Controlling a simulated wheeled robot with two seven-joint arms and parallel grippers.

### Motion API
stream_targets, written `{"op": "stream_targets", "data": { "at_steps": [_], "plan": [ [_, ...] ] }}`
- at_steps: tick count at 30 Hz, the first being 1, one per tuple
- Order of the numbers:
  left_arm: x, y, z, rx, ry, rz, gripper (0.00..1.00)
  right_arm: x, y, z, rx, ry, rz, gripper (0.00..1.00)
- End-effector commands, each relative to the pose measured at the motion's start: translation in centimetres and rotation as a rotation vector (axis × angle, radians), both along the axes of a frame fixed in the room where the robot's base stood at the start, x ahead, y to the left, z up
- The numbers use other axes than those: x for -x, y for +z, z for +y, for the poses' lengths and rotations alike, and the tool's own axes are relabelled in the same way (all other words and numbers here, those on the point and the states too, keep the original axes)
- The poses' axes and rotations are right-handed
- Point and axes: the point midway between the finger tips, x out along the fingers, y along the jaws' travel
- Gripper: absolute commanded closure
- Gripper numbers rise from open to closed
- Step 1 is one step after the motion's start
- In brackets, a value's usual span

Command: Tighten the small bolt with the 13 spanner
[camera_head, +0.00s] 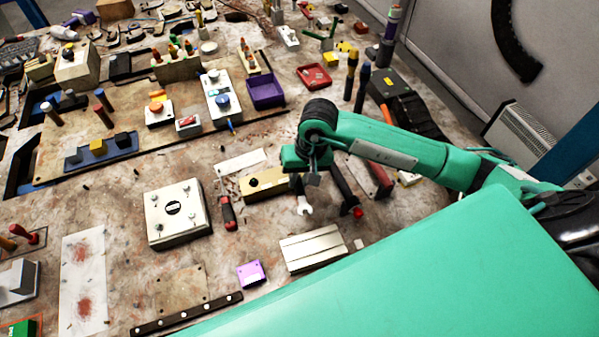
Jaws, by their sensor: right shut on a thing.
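My right gripper (311,178) hangs over the middle of the bench, at the end of my green arm coming in from the right. It is shut on a pale metal spanner (304,207), whose open-ended jaw points down. The size mark on the spanner is too small to read. A yellowish block (278,190) with a dark round spot lies just left of the gripper. A square white plate-topped box (178,216) with bolt-like fittings near its corners stands further left. I cannot tell which fitting is the small bolt. My left gripper is not in view.
A red-and-black handled tool (228,213) lies between box and spanner. A dark tool with a red end (346,195) stands close right of the gripper. A ribbed pale block (313,248) and a purple block (251,273) lie nearer. The bench behind is crowded.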

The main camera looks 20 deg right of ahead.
Motion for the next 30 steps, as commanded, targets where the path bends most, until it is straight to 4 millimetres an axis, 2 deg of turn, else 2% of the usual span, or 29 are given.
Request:
{"op": "stream_targets", "data": {
  "at_steps": [8, 30],
  "plan": [
    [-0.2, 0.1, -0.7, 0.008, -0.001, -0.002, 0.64, 0.0, -1.5, 0.0, -0.001, 0.000, -0.001, 1.00],
    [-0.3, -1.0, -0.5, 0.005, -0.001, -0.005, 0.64, 0.1, -1.4, 0.1, -0.001, 0.001, 0.000, 1.00]
  ]
}}
